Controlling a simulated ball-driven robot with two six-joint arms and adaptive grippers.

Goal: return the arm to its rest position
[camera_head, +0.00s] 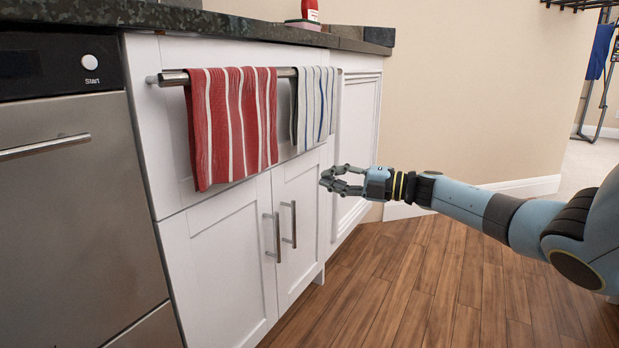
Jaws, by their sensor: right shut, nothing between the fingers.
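My right arm (465,199) comes in from the right edge, light blue and black, and stretches left toward the white cabinet. My right gripper (325,181) is at its end, shut and empty, in front of the right part of the cabinet, to the right of the door handles. I cannot tell whether it touches the cabinet front. My left gripper is not in view.
White cabinet doors (230,268) have two metal handles. A red striped towel (232,125) and a white striped towel (315,105) hang from a rail (172,78). A steel dishwasher (70,200) stands left. The wooden floor (440,285) below the arm is clear.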

